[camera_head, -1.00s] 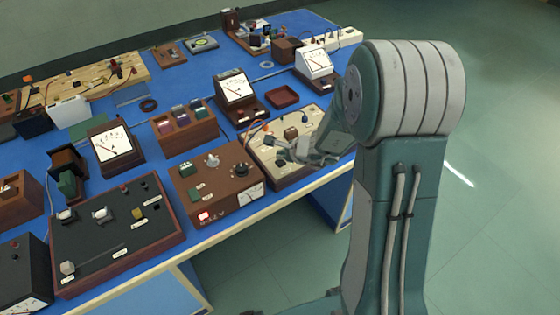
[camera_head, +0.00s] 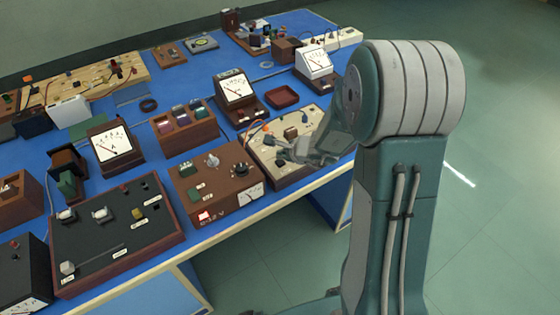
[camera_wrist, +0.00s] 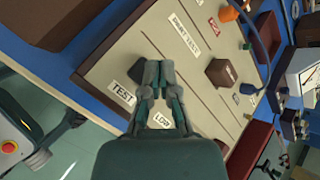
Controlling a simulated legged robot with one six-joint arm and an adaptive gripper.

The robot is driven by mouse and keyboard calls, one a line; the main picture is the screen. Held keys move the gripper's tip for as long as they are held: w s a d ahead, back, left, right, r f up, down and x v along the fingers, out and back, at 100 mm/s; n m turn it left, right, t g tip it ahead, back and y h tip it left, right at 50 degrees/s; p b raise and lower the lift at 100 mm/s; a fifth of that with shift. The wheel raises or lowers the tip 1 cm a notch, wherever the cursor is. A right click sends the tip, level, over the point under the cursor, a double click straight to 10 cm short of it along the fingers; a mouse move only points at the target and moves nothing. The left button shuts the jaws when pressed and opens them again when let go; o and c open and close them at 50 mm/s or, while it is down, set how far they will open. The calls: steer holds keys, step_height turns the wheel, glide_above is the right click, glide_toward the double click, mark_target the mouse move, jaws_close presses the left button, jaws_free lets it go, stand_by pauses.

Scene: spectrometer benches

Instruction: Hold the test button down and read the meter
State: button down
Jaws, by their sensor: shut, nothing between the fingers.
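The cream test board (camera_head: 312,115) with a dark wooden edge sits at the bench's front edge in the head view. It fills the middle of the wrist view (camera_wrist: 205,88). A white label reading TEST (camera_wrist: 122,92) lies just left of my fingertips there. My gripper (camera_wrist: 152,72) is shut and empty, its fingertips low over or on the board. My gripper also shows over the board in the head view (camera_head: 283,152). A dial meter (camera_head: 236,88) stands behind the board; its reading is too small to tell.
A brown control box (camera_head: 217,180) is left of the board. A white meter (camera_head: 315,63) stands behind. Open floor lies right.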

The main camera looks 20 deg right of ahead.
mark_target(282, 162)
steer(key=shift+f, duration=0.15)
steer(key=shift+s+f, duration=0.1)
steer(key=shift+f, duration=0.1)
steer(key=shift+f, duration=0.5)
stand_by(1.9)
stand_by(1.1)
steer(key=shift+r, duration=0.9)
steer(key=shift+r, duration=2.55)
